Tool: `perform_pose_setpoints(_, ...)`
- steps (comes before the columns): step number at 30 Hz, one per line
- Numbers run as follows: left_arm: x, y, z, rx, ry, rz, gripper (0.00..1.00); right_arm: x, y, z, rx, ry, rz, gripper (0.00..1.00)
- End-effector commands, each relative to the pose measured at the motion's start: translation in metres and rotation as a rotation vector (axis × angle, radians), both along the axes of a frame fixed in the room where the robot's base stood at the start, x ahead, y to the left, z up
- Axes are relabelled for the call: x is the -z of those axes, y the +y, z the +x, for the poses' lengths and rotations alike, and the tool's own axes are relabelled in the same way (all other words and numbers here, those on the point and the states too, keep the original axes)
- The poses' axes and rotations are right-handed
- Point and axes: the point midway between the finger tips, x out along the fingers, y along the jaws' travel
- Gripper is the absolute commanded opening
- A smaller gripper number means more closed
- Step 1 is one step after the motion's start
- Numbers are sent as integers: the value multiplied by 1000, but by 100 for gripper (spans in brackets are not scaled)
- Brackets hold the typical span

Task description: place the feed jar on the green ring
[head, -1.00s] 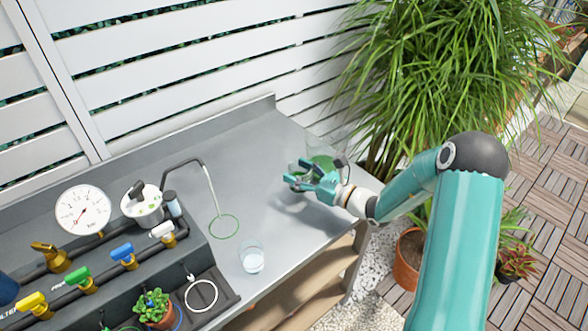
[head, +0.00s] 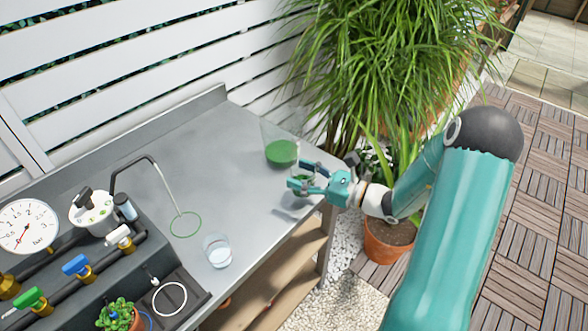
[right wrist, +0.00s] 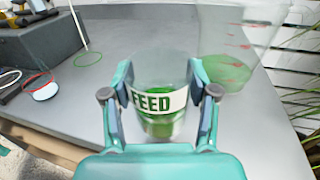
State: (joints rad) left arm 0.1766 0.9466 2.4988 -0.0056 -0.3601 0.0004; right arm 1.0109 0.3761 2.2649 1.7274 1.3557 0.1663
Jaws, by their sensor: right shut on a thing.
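The feed jar (right wrist: 158,98) is clear, with a white FEED label and green contents; it stands upright between my right gripper's fingers in the right wrist view. My right gripper (head: 299,184) is shut on the jar near the table's right edge in the head view, where the fingers hide much of the jar. I cannot tell for sure whether the jar is clear of the table. The green ring (head: 186,224) is a thin outline on the grey table, left of the gripper and below a bent spout. It also shows in the right wrist view (right wrist: 37,84). My left gripper is not in view.
A larger clear beaker with green liquid (head: 281,152) stands close behind the gripper. A glass with pale contents (head: 217,252) stands near the table's front edge, just right of the ring. The valve panel (head: 75,250) fills the left. The table between gripper and ring is clear.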

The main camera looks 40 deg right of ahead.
Motion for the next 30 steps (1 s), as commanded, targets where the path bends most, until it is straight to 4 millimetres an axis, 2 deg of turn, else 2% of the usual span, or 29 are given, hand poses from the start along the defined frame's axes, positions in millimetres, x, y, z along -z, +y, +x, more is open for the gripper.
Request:
perform_pose_setpoints(12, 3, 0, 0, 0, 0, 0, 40, 0, -7, -19, 1, -1, -1, 8)
perform_pose_setpoints(30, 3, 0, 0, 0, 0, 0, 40, -1, -7, -21, 0, -1, -1, 8)
